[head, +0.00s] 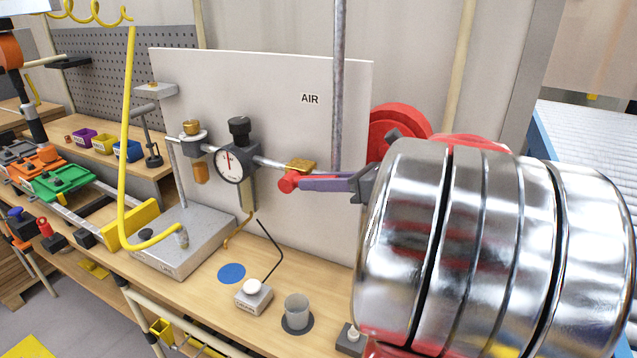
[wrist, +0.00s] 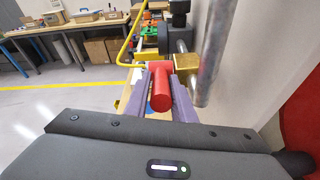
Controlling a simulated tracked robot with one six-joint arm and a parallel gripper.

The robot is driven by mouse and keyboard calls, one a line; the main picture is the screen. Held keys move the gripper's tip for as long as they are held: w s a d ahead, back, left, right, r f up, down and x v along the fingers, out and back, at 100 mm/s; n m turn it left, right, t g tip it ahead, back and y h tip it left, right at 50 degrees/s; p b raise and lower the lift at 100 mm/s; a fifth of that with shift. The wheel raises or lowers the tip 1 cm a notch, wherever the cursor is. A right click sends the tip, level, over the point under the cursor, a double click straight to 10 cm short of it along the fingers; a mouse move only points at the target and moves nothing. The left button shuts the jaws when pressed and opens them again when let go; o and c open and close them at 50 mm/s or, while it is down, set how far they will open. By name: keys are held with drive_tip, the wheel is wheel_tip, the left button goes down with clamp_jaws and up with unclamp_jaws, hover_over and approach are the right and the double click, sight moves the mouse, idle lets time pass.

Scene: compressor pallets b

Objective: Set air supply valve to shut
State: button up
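The air supply valve has a brass body (head: 300,165) on the pipe in front of the white AIR panel, and a red handle (head: 289,183). The brass body also shows in the wrist view (wrist: 187,64), right of the handle. The red handle (wrist: 160,92) lies between the purple fingers of my gripper (wrist: 160,82), its bar running back towards the palm, roughly along the pipe. The fingers flank it closely with hardly any gap, and my gripper looks shut on it. In the head view my gripper (head: 318,183) comes from the right and hides part of the handle.
A pressure gauge (head: 236,163) sits left of the valve. A grey vertical pipe (head: 339,80) stands close to my gripper on the right. A yellow hose (head: 124,130) hangs at the left. A cup (head: 297,310) and a white button box (head: 253,298) stand on the bench below.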

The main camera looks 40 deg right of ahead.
drive_tip(key=shift+o, duration=0.5)
drive_tip(key=shift+s+d, duration=0.1)
drive_tip(key=shift+s+d+r, duration=0.2)
drive_tip(key=shift+s+d, duration=0.1)
drive_tip(key=shift+s, duration=0.25)
drive_tip(key=v, duration=1.2)
drive_tip(key=shift+s, duration=0.1)
drive_tip(key=shift+c, duration=0.5)
